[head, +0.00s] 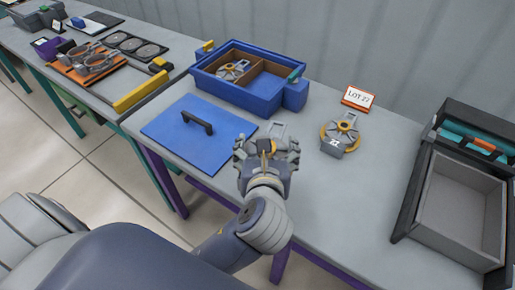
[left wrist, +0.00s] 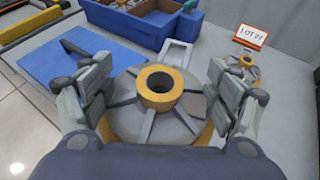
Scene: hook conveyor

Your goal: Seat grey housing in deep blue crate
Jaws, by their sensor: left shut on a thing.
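The deep blue crate (head: 262,101) stands open near the back of the table, with a brown divider inside. One grey housing (head: 232,70) lies in its left compartment; the right compartment looks empty. My left gripper (head: 267,148) is shut on another grey housing (left wrist: 127,120), which has a yellow hub and a pale tab facing the crate. It is in front of the crate and right of the blue lid. In the left wrist view the fingers of my left gripper (left wrist: 160,88) flank this housing. My right gripper is out of view.
The blue lid (head: 178,135) with a black handle lies on the table. A further grey housing (head: 341,132) lies by the LOT 27 sign (head: 357,97). A dark open container (head: 428,190) stands at the right. Another table with parts is at the left.

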